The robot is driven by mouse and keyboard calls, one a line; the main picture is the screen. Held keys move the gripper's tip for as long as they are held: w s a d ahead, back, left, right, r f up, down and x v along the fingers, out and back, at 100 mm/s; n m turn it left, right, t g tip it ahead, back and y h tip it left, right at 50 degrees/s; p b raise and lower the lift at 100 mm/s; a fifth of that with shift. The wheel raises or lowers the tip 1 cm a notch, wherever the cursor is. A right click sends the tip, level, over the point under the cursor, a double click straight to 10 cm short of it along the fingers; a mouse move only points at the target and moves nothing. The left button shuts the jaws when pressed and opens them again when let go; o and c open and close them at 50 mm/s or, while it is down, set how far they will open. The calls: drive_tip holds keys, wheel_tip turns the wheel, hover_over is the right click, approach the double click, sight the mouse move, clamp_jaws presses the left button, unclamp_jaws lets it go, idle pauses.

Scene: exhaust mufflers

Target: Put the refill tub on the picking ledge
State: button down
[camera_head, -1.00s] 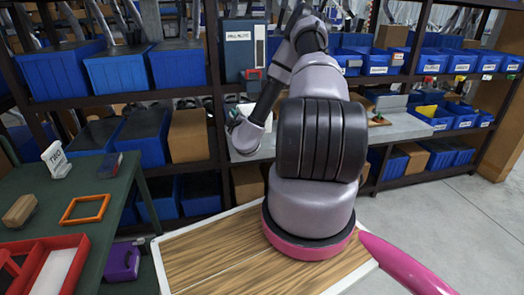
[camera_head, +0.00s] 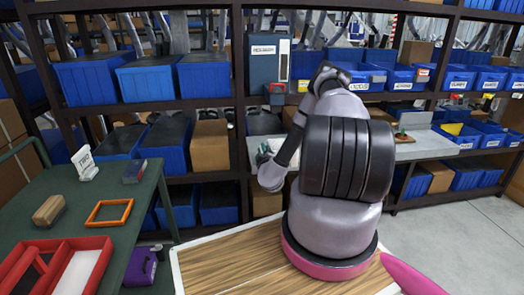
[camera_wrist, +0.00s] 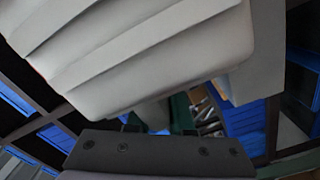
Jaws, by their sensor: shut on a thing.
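A pale grey, stepped tub-like thing (camera_wrist: 150,45), which I take as the refill tub, fills the upper part of the wrist view. My gripper's dark body (camera_wrist: 155,152) shows below it, and the fingertips are hidden. In the head view my gripper (camera_head: 264,155) is small, at the end of my folded arm, in front of the shelving. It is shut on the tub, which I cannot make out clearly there. The grey ledge (camera_head: 428,148), apparently the picking ledge, runs along the rack behind my arm, which hides part of it.
A green table (camera_head: 150,207) stands at left with a red tray (camera_head: 108,250), an orange frame (camera_head: 110,225) and small blocks. Blue bins (camera_head: 90,82) fill the rack shelves. A grey box (camera_head: 268,55) stands above the ledge. Open floor (camera_head: 470,240) lies at right.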

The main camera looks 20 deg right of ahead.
drive_tip(key=c, duration=0.8)
unclamp_jaws()
